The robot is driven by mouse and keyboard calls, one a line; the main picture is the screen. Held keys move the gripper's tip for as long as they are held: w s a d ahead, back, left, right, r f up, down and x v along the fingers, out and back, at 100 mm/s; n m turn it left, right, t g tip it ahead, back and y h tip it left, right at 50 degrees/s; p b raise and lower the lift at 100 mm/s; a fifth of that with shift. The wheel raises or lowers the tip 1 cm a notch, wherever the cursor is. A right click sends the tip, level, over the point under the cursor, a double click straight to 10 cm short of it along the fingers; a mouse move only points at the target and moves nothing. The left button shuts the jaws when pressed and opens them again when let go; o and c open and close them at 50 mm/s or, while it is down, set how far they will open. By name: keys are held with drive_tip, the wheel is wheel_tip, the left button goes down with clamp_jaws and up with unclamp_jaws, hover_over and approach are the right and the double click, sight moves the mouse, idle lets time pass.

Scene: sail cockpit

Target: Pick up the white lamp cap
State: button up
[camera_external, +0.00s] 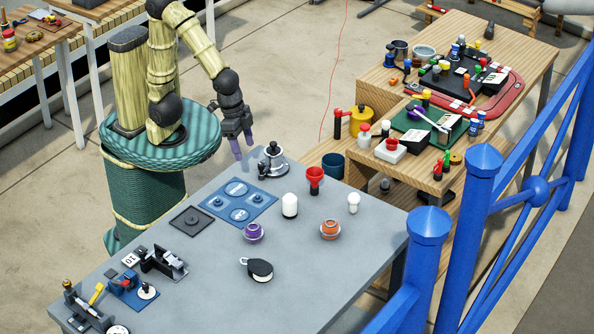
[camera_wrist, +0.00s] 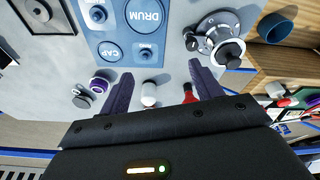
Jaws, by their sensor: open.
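A white domed cap (camera_external: 290,205), which looks like the lamp cap, stands upright on the grey table. It shows in the wrist view (camera_wrist: 149,95), low between my fingers in the picture but well beyond them. A smaller white bulb-shaped piece (camera_external: 353,202) stands farther right; I cannot be sure which one the task means. My gripper (camera_external: 244,151) is open and empty, pointing down above the table's far edge, up and left of the domed cap. Its two purple fingers show wide apart in the wrist view (camera_wrist: 160,69).
A red funnel-like piece (camera_external: 315,180) stands close right of the cap. A purple piece (camera_external: 253,231), an orange piece (camera_external: 330,229) and a black pulley block (camera_external: 260,270) lie nearer. A metal winch (camera_external: 272,163) and blue labelled mat (camera_external: 238,212) are near my gripper.

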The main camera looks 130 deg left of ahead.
sight(290, 200)
drive_tip(key=w+f+n+p, duration=0.1)
drive_tip(key=w+f+n, duration=0.1)
drive_tip(key=n, duration=0.1)
drive_tip(key=w+f+n+h+p, duration=0.1)
drive_tip(key=w+f+n+p, duration=0.1)
drive_tip(key=w+f+n, duration=0.1)
drive_tip(key=shift+w+d+f+n+h, duration=0.1)
drive_tip(key=shift+w+f+n+h, duration=0.2)
drive_tip(key=shift+n, duration=0.2)
drive_tip(key=w+n, duration=0.1)
drive_tip(key=n, duration=0.1)
drive_tip(key=w+d+f+n+t+h+p, duration=0.1)
drive_tip(key=w+n+h+p, duration=0.1)
drive_tip(key=n, duration=0.1)
drive_tip(key=shift+w+d+f+n+t, duration=0.1)
drive_tip(key=shift+d+f+n+t, duration=0.05)
drive_tip(key=shift+d+n+t, duration=0.2)
drive_tip(key=w+a+r+n+t+h+p, duration=0.1)
drive_tip(key=w+r+n+t+h+p, duration=0.3)
drive_tip(key=w+r+n+t, duration=0.7)
drive_tip(key=s+f+n+g, duration=0.2)
drive_tip(key=s+f+g, duration=0.1)
drive_tip(key=f, duration=0.3)
drive_tip(key=shift+s+a+f+n+g, duration=0.25)
drive_tip(key=shift+n+g, duration=0.1)
drive_tip(key=shift+g, duration=0.1)
drive_tip(key=shift+f, duration=1.75)
